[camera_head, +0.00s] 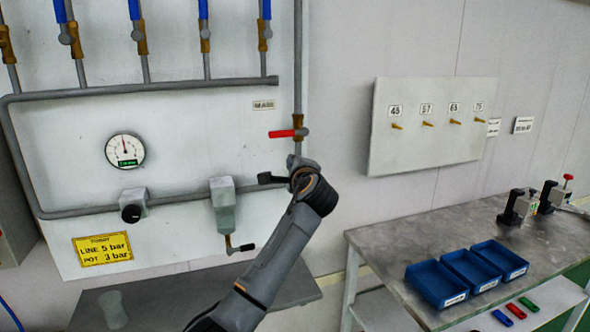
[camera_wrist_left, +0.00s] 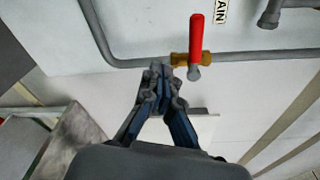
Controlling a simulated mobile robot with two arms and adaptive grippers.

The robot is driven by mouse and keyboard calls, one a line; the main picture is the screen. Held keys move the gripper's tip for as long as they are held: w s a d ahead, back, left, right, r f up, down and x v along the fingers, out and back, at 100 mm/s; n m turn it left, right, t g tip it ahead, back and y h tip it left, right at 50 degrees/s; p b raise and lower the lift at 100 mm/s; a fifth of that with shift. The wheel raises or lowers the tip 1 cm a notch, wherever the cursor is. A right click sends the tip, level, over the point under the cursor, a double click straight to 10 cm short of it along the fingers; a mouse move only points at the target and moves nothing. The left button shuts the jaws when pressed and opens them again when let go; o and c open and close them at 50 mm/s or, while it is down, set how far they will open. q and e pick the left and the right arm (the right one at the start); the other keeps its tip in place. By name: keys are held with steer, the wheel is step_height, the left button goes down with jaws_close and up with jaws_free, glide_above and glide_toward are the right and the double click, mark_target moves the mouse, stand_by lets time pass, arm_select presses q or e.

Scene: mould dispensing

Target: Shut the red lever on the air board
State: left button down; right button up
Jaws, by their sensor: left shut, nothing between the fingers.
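The red lever (camera_head: 283,134) sits on a valve (camera_head: 298,133) of the upright pipe at the right edge of the air board (camera_head: 190,110). It lies level, pointing left, across the pipe. In the left wrist view the red lever (camera_wrist_left: 196,33) stands square to the pipe, on a brass valve body (camera_wrist_left: 186,60). My left gripper (camera_head: 303,165) is just below the valve in the head view, partly hidden by its wrist. In the wrist view its fingertips (camera_wrist_left: 160,73) are together and empty, beside the valve body and apart from the lever. My right gripper is not in view.
Several blue-handled valves (camera_head: 205,10) line the board's top. A gauge (camera_head: 125,150), a regulator knob (camera_head: 133,205) and a grey filter (camera_head: 223,205) are on the left. A bench (camera_head: 390,245) with blue bins (camera_head: 437,284) stands right. Wall around the lever's left is clear.

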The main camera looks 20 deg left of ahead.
arm_select(q)
steer(key=shift+v, duration=0.75)
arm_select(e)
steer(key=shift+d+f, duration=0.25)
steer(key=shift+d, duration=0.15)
